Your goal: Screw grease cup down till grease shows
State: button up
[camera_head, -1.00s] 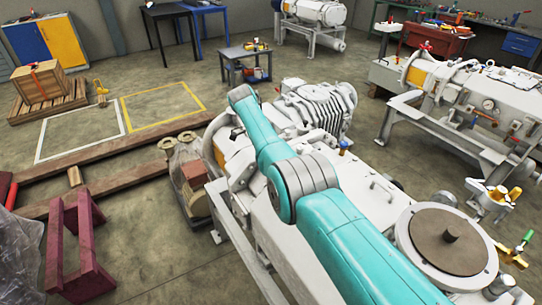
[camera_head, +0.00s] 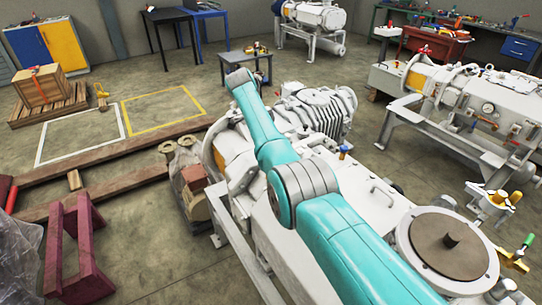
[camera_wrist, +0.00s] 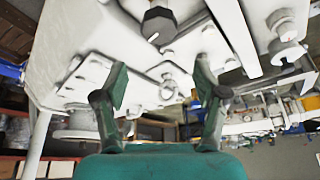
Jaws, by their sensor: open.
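My gripper (camera_wrist: 162,84) is open and empty in the wrist view, its two dark green fingers apart, in front of a white machine (camera_wrist: 80,35). A dark faceted knob (camera_wrist: 158,22) with a pale tip sits on the machine above the gap between the fingers, apart from them. I cannot tell whether it is the grease cup. In the head view, a small blue-topped brass fitting (camera_head: 344,152) stands upright on the white pump (camera_head: 365,190), right of my teal arm. It may be a grease cup. No grease can be made out. The gripper is hidden in the head view.
A round flange (camera_head: 447,247) with a brown top lies at the lower right. Another white pump (camera_head: 450,95) stands at the right. A maroon stand (camera_head: 78,245) and timber beams (camera_head: 115,167) are at the left. Open floor (camera_head: 190,70) lies at the back left.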

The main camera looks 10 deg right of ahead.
jog(key=shift+r, duration=1.95)
jog(key=shift+f, duration=0.1)
